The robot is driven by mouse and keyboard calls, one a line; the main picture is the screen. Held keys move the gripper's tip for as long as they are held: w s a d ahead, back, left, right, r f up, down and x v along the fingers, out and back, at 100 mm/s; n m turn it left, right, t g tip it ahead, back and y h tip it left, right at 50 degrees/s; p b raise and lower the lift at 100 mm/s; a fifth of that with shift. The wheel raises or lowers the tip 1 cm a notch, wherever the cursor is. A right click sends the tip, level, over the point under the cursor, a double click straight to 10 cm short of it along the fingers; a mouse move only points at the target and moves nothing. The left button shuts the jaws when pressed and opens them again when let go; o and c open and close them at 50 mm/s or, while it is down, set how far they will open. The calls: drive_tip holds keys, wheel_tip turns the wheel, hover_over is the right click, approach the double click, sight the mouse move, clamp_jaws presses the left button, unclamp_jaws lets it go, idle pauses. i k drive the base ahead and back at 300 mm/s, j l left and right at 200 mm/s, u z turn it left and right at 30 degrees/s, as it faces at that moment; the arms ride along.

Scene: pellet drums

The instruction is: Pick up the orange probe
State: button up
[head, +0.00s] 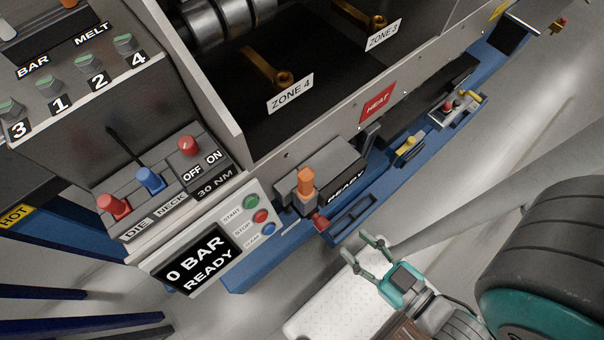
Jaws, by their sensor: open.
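A blue ledge (262,277) runs along the machine front. A small red-ended item (320,222) sits just below the probe. A control panel (205,258) with buttons stands to the left. A yellow-handled item (408,145) lies further right. Floor shows at right.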

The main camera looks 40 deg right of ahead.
sight(305, 190)
drive_tip(key=k+l+u, duration=0.1)
drive_tip(key=u, duration=1.3)
drive_tip(key=k+l+u, duration=0.2)
drive_tip(key=k, duration=0.8)
drive_tip(key=j, duration=0.1)
